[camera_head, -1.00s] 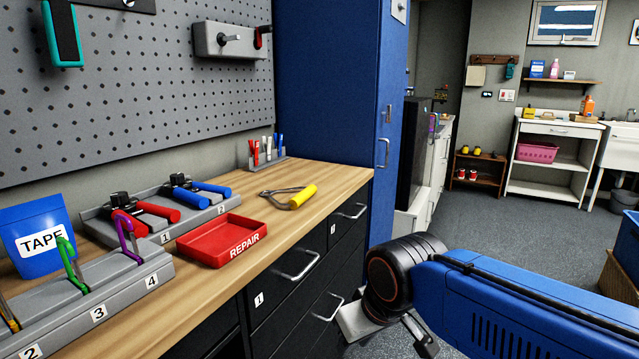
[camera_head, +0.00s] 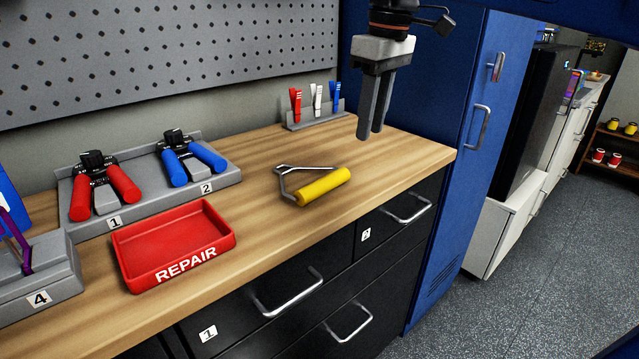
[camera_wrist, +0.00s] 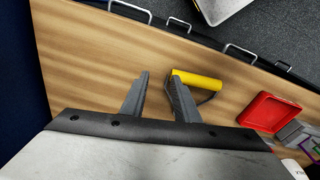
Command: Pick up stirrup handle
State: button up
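The stirrup handle (camera_head: 322,186) lies on the wooden workbench, with a yellow grip toward the front edge and a grey metal frame behind it. In the wrist view its yellow grip (camera_wrist: 198,80) shows just beyond the right fingertip, which hides part of the metal frame. My gripper (camera_head: 370,136) points down above the bench, to the right of and behind the handle, apart from it. Its two fingers show spread with a gap in the wrist view (camera_wrist: 158,76), and nothing is between them.
A red REPAIR tray (camera_head: 174,246) lies left of the handle. Behind it a grey rack (camera_head: 226,177) holds red and blue hand grips. A small holder (camera_head: 318,121) with red, white and blue clips stands at the back. A blue cabinet (camera_head: 459,110) rises at the bench's right end.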

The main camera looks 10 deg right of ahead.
jog(key=w+a+r+n+g, duration=0.2)
jog(key=w+a+r+n, duration=0.35)
jog(key=a+r, duration=0.35)
jog(key=shift+m, duration=0.35)
jog(key=f, duration=0.4)
jog(key=a+f, duration=0.1)
jog(key=f, duration=0.8)
jog(key=shift+s+a+f, duration=0.1)
jog(key=shift+s+a, duration=0.1)
jog(key=shift+s+a+f, duration=0.1)
jog(key=shift+s+f, duration=0.1)
jog(key=shift+f, duration=1.1)
jog(key=shift+s+a+f, duration=0.1)
jog(key=shift+s+f, duration=0.05)
jog(key=shift+f, duration=1.1)
jog(key=shift+c, duration=0.3)
grip_shut()
